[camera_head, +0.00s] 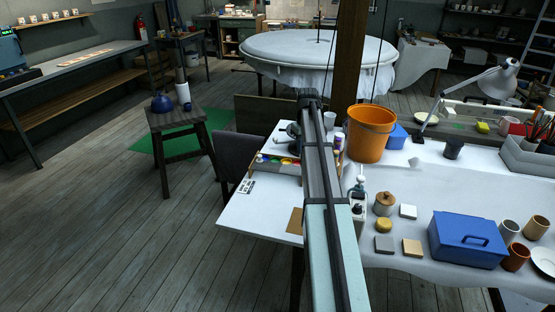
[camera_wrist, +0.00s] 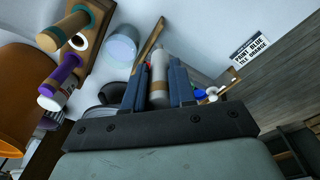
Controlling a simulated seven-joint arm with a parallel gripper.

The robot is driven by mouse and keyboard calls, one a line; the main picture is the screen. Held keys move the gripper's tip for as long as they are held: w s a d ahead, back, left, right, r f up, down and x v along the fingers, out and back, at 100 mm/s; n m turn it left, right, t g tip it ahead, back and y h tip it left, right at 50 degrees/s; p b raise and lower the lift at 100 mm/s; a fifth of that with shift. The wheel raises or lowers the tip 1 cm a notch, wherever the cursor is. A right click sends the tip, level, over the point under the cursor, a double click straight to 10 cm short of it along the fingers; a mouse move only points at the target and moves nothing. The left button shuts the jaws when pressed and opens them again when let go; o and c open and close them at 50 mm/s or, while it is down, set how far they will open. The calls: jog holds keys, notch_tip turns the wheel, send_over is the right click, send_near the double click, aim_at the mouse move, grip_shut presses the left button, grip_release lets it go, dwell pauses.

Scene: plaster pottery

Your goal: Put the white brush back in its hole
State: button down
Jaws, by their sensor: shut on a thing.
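In the wrist view my gripper (camera_wrist: 158,90) is shut on a pale grey-white cylinder with a tan lower part, which looks like the white brush (camera_wrist: 158,66). Its far end points away from the camera, and its bristles cannot be made out. A wooden holder (camera_wrist: 101,22) is at the upper left, apart from the held brush. A brush with a wood and teal body and a purple and white one stand out from it. Between them is a white ring (camera_wrist: 81,43), perhaps a hole's rim. In the head view my arm hides most of the gripper and the brush.
An orange bucket (camera_head: 371,134) stands right of my arm. A pump bottle (camera_head: 358,190) and jar (camera_head: 385,203) are nearer. A pale cup (camera_wrist: 122,45) is near the holder. The table's front left (camera_head: 260,215) is mostly clear.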

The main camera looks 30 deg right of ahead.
jog(key=shift+s+d+f, duration=0.2)
jog(key=shift+s+d, duration=0.2)
jog(key=shift+d, duration=2.2)
jog(key=shift+s+d+f, duration=0.2)
jog(key=shift+s+d, duration=0.2)
jog(key=shift+d, duration=2.15)
jog(key=shift+s+d+f, duration=0.2)
jog(key=shift+s+d, duration=0.2)
jog(key=shift+d, duration=2.2)
jog(key=shift+f, duration=0.25)
jog(key=shift+f, duration=2.05)
jog(key=shift+f, duration=0.3)
jog(key=c, duration=0.8)
grip_release()
jog(key=shift+c, duration=0.2)
notch_tip(320, 180, up, 14)
jog(key=shift+s+a+f, duration=0.15)
jog(key=shift+s+a, duration=0.2)
jog(key=shift+s, duration=0.1)
